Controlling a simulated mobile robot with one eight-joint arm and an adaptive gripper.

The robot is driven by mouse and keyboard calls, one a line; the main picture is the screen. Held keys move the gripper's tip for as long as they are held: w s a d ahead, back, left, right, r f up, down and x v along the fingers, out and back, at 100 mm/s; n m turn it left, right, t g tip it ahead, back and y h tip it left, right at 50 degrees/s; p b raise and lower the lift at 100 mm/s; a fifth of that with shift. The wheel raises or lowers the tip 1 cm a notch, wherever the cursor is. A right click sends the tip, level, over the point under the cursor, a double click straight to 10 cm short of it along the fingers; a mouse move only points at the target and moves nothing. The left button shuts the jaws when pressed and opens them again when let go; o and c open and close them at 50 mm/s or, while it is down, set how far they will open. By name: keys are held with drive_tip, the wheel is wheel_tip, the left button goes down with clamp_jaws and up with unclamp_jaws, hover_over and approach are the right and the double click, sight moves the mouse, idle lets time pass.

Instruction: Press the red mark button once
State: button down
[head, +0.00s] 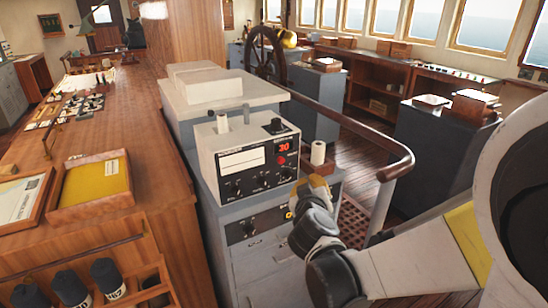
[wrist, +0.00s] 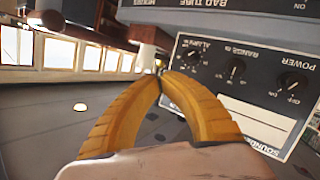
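A white sounder unit (head: 240,168) with a black control panel stands on a grey cabinet. A small red button (head: 281,160) shows on its panel just below the red "30" display (head: 284,147). My gripper (head: 318,185) is in front of the unit's lower right corner, lower and to the right of the button, apart from it. In the wrist view my gripper's yellow fingers (wrist: 160,76) meet at the tips with nothing visible between them. The panel (wrist: 240,75) with its black knobs appears upside down there, beside the fingertips. The red button is not visible in the wrist view.
A wooden handrail (head: 385,140) curves to the right. A wooden counter (head: 130,150) lies left. Open floor shows between the handrail and right-hand cabinets.

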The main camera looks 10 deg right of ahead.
drive_tip(key=shift+w, duration=0.1)
approach(289, 160)
drive_tip(key=shift+d+x, duration=0.25)
drive_tip(key=shift+x, duration=0.9)
drive_tip(key=shift+d+x, duration=0.2)
drive_tip(key=shift+x, duration=0.9)
drive_tip(key=shift+f, duration=0.1)
drive_tip(key=shift+w+a+b, duration=0.15)
drive_tip(key=shift+w+b, duration=0.1)
drive_tip(key=shift+b, duration=0.05)
drive_tip(key=shift+w+a, duration=0.15)
drive_tip(key=shift+w, duration=0.35)
idle(0.3)
drive_tip(key=shift+s, duration=0.1)
drive_tip(key=shift+s+d, duration=0.3)
drive_tip(key=shift+s, duration=0.5)
drive_tip(key=shift+s, duration=0.1)
drive_tip(key=shift+s+d, duration=0.25)
drive_tip(key=shift+s, duration=0.5)
drive_tip(key=shift+s+d, duration=0.25)
drive_tip(key=shift+s, duration=0.5)
drive_tip(key=shift+s+d, duration=0.25)
drive_tip(key=shift+s, duration=0.5)
